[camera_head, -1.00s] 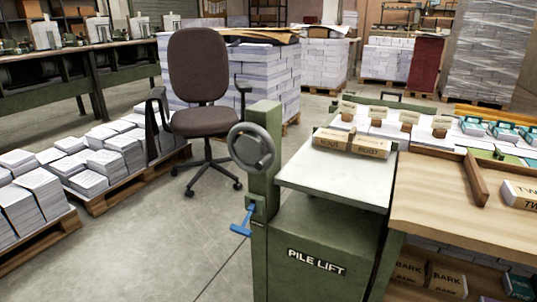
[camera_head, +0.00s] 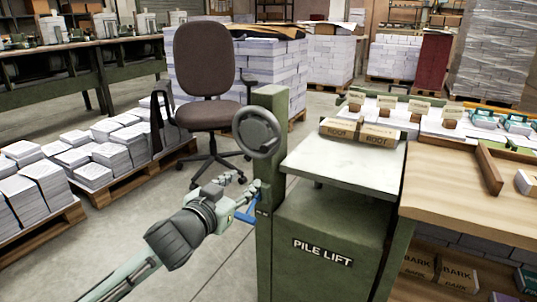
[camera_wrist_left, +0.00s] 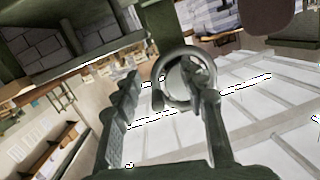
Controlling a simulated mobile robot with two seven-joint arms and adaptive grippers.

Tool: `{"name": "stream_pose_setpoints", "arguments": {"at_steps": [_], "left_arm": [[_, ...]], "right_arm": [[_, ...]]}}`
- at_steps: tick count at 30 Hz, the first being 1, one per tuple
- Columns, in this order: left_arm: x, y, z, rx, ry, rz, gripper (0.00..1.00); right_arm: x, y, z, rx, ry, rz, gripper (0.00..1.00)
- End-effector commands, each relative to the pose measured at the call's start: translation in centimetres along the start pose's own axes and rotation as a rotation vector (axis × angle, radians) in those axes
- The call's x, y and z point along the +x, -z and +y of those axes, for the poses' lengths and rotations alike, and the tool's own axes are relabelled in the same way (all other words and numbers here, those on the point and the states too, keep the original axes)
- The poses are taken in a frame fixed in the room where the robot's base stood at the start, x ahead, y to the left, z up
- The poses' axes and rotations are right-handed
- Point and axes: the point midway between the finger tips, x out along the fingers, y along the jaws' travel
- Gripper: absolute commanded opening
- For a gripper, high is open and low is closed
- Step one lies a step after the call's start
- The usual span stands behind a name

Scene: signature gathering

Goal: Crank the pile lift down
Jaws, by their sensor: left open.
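The green pile lift (camera_head: 318,265) stands right of centre in the head view, with its name on the front. A grey handwheel (camera_head: 258,131) sits on its post (camera_head: 272,185). A blue lever (camera_head: 246,217) sticks out low on the post, partly behind my gripper. My left gripper (camera_head: 243,187) is open, left of the post and below the handwheel. In the left wrist view, the open fingers of this gripper (camera_wrist_left: 163,78) stand apart, and the ring of the handwheel (camera_wrist_left: 187,54) shows beyond them. I cannot tell whether they touch it. My right gripper is out of view.
A brown chair (camera_head: 204,75) stands behind the gripper. Paper piles on pallets (camera_head: 100,195) lie left, with bare floor between.

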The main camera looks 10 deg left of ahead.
Motion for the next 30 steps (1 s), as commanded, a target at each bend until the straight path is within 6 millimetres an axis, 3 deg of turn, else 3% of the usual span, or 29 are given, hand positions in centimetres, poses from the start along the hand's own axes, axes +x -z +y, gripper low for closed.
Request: {"name": "stream_pose_setpoints", "arguments": {"at_steps": [1, 3, 6, 11, 21, 30], "left_arm": [[0.2, 2.2, 0.3, 0.016, -0.025, 0.06, 0.42], [0.2, 4.5, 0.9, 0.021, -0.057, 0.117, 0.42], [0.2, 6.2, 1.3, 0.021, -0.084, 0.157, 0.42], [1.4, 6.9, 1.5, 0.019, -0.091, 0.167, 0.42], [6.5, 7.7, 2.0, 0.018, -0.089, 0.166, 0.42], [7.8, 7.8, 2.1, 0.019, -0.089, 0.164, 0.42]], "right_arm": [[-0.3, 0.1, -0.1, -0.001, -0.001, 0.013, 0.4], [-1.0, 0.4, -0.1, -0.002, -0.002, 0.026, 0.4], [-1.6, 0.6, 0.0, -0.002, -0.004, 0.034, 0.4], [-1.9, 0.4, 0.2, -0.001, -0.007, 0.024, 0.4], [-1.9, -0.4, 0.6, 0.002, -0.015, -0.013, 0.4], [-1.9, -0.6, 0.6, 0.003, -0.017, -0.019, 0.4]]}}
